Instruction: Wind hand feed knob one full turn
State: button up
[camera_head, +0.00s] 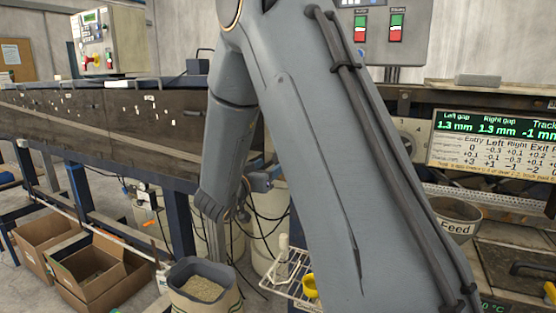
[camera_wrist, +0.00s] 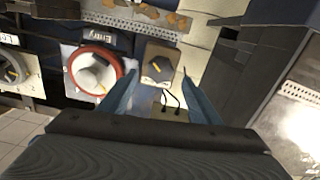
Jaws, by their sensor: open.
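A round grey part labelled "Feed" (camera_head: 455,217) stands at the right of the head view, beside the machine's display; I cannot tell whether it is the hand feed knob. In the wrist view my gripper (camera_wrist: 158,78) is open, its two blue-grey fingers spread with nothing between them. Beyond the fingertips is a beige box with a yellow-marked knob (camera_wrist: 157,68). To its left is a white dial with a red ring (camera_wrist: 96,72), under an "Entry" label.
A display (camera_head: 495,145) shows gap readings at the right. A conveyor frame (camera_head: 130,125) runs along the left. Open cardboard boxes (camera_head: 90,270) and a bag of pellets (camera_head: 203,288) stand on the floor. A large dark grey housing (camera_wrist: 245,65) rises right of my fingers.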

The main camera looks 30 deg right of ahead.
jog(key=p+x, duration=0.2)
jog(key=x, duration=0.4)
jog(key=shift+w+d, duration=0.15)
jog(key=shift+d, duration=0.05)
jog(key=c, duration=1.1)
jog(key=shift+o, duration=0.2)
jog(key=shift+f+m+b, duration=0.1)
jog(key=shift+m+b, duration=0.3)
